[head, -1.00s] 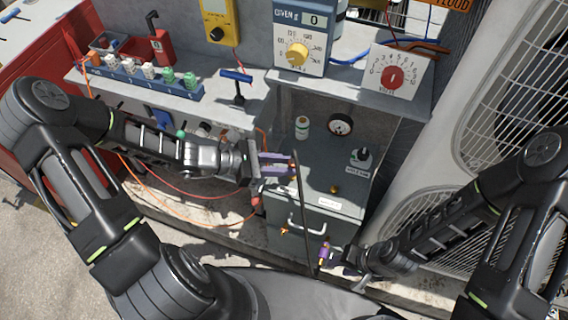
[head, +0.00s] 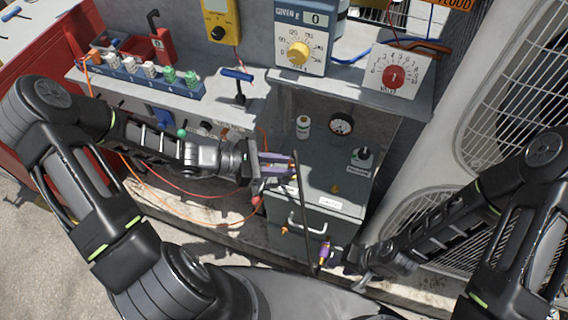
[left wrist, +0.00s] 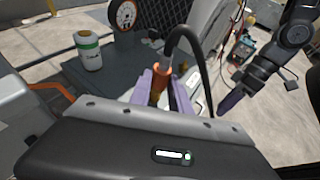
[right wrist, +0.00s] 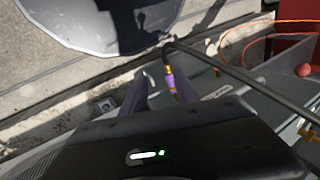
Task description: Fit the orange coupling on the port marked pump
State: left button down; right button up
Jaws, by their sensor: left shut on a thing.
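My left gripper (head: 290,166) is shut on the orange coupling (left wrist: 160,84), with the black hose (left wrist: 200,55) rising from it and curving away. It holds the coupling above the left part of the grey box top (head: 312,190). A brass port (head: 335,189) stands on that top, right of and nearer than the gripper, close to a white label (head: 330,203). A second label (head: 358,169) is by a dark-capped fitting. I cannot surely read which label says pump. My right gripper (right wrist: 158,80) has its fingers apart, beside the purple coupling (head: 325,250) on the hose's other end.
A ledge with dials and a blue-handled valve (head: 238,82) is behind. The large condenser (head: 470,120) bounds the right side. Orange hoses hang at left.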

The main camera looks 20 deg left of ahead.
pick_arm(q)
jog(key=shift+f+b, duration=0.85)
jog(key=shift+f, duration=0.35)
dwell(1.1)
jog(key=c, duration=1.1)
grip_release()
notch_tip(320, 180, up, 8)
jog(key=p, duration=0.6)
jog(key=shift+f+p, duration=0.2)
jog(key=shift+p, duration=0.1)
